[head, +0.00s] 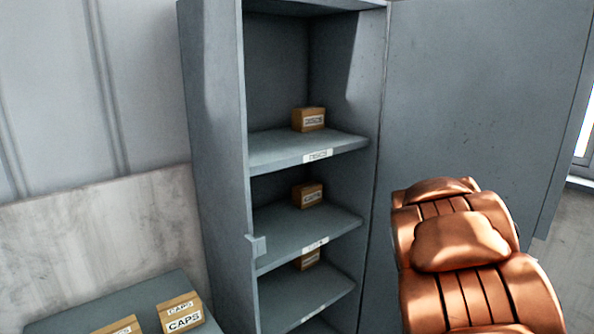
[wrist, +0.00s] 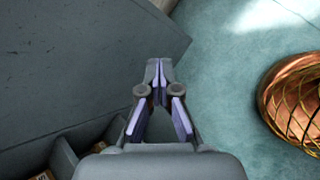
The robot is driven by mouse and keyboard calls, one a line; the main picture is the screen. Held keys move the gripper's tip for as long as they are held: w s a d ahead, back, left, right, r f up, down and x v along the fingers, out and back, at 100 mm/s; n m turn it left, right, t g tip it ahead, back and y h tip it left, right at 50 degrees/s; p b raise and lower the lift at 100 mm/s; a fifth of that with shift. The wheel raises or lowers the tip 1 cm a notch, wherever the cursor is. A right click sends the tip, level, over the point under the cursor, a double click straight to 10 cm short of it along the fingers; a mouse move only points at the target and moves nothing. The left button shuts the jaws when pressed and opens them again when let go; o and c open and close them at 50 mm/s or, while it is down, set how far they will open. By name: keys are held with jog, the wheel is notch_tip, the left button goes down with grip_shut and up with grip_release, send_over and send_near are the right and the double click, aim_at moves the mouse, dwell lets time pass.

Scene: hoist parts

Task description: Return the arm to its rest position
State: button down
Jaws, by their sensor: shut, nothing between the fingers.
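My gripper (wrist: 158,68) shows in the wrist view with its fingertips together and nothing between them. It hangs over the teal floor (wrist: 235,110), beside a grey panel of the cabinet. The open grey cabinet (head: 214,150) stands in the middle of the head view. Small cardboard boxes sit on its shelves: one on the upper shelf (head: 308,119), one on the middle shelf (head: 308,195) and one lower down (head: 307,259).
The open cabinet door (head: 470,100) stands to the right. Boxes marked CAPS (head: 181,313) sit on a grey surface (head: 120,301) at lower left. A copper wire-like round object (wrist: 295,98) is at right in the wrist view.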

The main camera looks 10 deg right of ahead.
jog(key=s+a+m+g+y, duration=0.1)
jog(key=s+a+m+y, duration=0.2)
jog(key=s+a, duration=0.5)
jog(key=s+a+m+g+y, duration=0.1)
jog(key=s+a+m, duration=0.4)
jog(key=a, duration=1.1)
jog(key=s+a+m+y, duration=0.3)
jog(key=s+a+y, duration=0.1)
jog(key=s+a, duration=0.7)
jog(key=shift+s+a+f+m+g+y, duration=0.2)
jog(key=shift+a+f+m+g+y, duration=0.1)
jog(key=shift+a+m+g, duration=0.15)
jog(key=shift+a, duration=0.15)
